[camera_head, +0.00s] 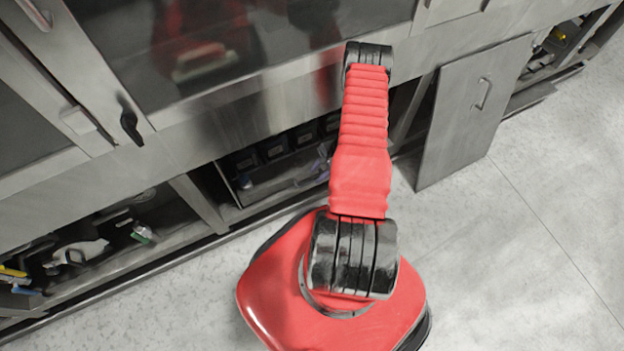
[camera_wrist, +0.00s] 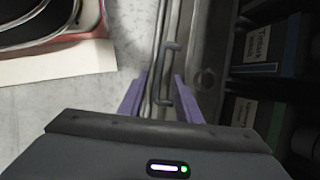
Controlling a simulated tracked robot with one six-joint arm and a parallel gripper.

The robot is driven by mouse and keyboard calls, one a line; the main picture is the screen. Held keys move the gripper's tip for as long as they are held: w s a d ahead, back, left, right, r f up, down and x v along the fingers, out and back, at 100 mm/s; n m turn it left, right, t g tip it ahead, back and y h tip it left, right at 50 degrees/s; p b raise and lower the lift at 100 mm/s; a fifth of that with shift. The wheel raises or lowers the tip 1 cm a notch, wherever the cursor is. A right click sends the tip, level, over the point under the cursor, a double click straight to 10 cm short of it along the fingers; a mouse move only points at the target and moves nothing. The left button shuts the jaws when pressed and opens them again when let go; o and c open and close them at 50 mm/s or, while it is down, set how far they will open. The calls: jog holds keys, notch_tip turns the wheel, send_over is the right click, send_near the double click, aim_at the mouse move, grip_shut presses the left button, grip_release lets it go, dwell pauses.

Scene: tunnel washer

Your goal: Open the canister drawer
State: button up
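In the wrist view my gripper (camera_wrist: 160,85) is open, with its two purple fingers apart. A thin grey bar handle (camera_wrist: 169,72) with two short posts lies between the fingers, beside a narrow grey front edge. I cannot tell whether a finger touches it. To the right of the edge are dark boxes with white labels (camera_wrist: 255,45) in a compartment. In the head view a low open compartment (camera_head: 232,172) with dark canisters or boxes (camera_head: 275,150) lies left of my red arm. A bit of purple shows beside the arm there; most of my gripper is hidden.
A grey panel with a handle (camera_head: 470,115) stands out from the cabinet at the right. Open lower shelves (camera_head: 130,262) hold loose items at the left. Glass-fronted doors (camera_head: 230,45) are above. The pale floor (camera_head: 530,220) is clear at the right.

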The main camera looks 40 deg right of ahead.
aim_at(310, 182)
jog(key=shift+x, duration=2.75)
jog(key=shift+c, duration=0.5)
grip_shut()
